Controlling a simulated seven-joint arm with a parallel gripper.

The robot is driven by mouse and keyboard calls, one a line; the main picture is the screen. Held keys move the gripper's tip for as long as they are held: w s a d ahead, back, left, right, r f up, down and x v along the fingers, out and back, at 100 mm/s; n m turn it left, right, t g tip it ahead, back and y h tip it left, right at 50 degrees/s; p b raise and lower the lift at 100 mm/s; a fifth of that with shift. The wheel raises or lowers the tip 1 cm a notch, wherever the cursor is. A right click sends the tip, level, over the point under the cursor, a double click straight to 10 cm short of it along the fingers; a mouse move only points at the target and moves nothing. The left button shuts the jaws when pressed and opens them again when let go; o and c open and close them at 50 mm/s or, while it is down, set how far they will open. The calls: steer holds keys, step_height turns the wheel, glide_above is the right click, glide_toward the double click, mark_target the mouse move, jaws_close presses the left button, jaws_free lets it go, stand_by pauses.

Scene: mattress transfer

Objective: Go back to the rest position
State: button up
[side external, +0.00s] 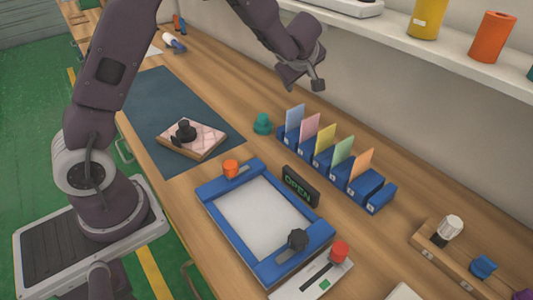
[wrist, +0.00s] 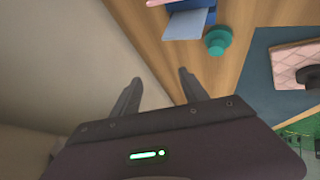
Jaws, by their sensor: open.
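My gripper (side external: 301,84) is open and empty in the air above the back of the bench, near the wall and beyond the card rack. In the wrist view, its two fingers (wrist: 158,95) stand apart with nothing between them. The small pink quilted mattress (side external: 205,137) lies on its wooden base on the dark mat (side external: 150,92), with a black knobbed piece (side external: 185,130) on it. The mattress also shows at the right of the wrist view (wrist: 288,62). My gripper is well apart from it.
A blue rack (side external: 375,192) holds several coloured cards, with a green knob piece (side external: 262,124) beside it. A blue-framed tray (side external: 262,218) and an OPEN sign (side external: 300,187) stand in front. A shelf (side external: 430,70) with cans runs along the wall at the right.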

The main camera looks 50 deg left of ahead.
steer(key=s+d+r+m+t+h, duration=0.1)
steer(key=d+r+m+t+h, duration=0.45)
steer(key=d+r, duration=0.7)
steer(key=s+d+r+m+g+h, duration=0.2)
steer(key=s+d+r+m+h, duration=0.1)
steer(key=s+d+m, duration=0.3)
steer(key=s+m+g, duration=0.2)
steer(key=s+m, duration=0.2)
steer(key=s, duration=1.2)
steer(key=s+a+f+m+g+y, duration=0.1)
steer(key=s+a+f, duration=0.2)
steer(key=s, duration=0.3)
steer(key=s+a+f+m+g+y, duration=0.1)
steer(key=s+a+f, duration=0.1)
steer(key=s+a, duration=0.2)
steer(key=s, duration=0.3)
steer(key=shift+s+f, duration=0.3)
steer(key=shift+f, duration=0.1)
